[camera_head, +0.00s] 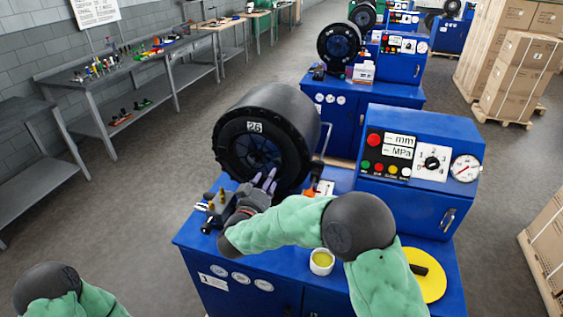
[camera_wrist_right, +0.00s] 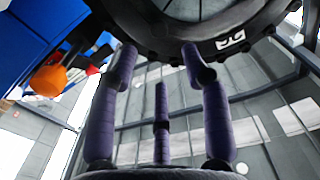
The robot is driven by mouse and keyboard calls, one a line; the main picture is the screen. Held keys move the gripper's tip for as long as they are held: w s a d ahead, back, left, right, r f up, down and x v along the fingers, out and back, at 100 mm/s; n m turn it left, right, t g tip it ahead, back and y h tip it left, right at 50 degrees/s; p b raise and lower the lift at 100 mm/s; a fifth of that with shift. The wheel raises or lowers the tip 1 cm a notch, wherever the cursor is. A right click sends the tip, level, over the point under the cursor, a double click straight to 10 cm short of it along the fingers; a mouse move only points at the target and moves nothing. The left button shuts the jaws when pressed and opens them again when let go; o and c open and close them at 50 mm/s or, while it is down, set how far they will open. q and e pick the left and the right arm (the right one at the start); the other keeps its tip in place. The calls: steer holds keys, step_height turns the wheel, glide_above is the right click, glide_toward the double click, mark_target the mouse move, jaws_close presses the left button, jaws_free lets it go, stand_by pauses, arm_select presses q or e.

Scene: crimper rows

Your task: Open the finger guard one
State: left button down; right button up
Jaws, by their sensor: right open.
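The crimper's thick black ring head (camera_head: 278,108), marked 26, stands on the blue machine in the head view; its rim (camera_wrist_right: 145,30) crosses the top of the right wrist view. A thin grey bar (camera_head: 325,142) beside the head's right edge may belong to the finger guard, but I cannot tell. My right gripper (camera_head: 266,178) is just in front of the head's lower face, its purple fingers pointing up towards it. In the right wrist view the fingers (camera_wrist_right: 160,60) are spread, with nothing between them. Whether they touch the rim is unclear. My left gripper is out of view.
A blue control box (camera_head: 420,205) with buttons and a gauge stands at the right. An orange knob (camera_wrist_right: 47,80) shows left of my fingers. Open floor (camera_head: 120,215) lies left.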

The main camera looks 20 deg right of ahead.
mark_target(277, 162)
steer(key=x, duration=0.9)
steer(key=shift+b, duration=0.3)
jaws_close()
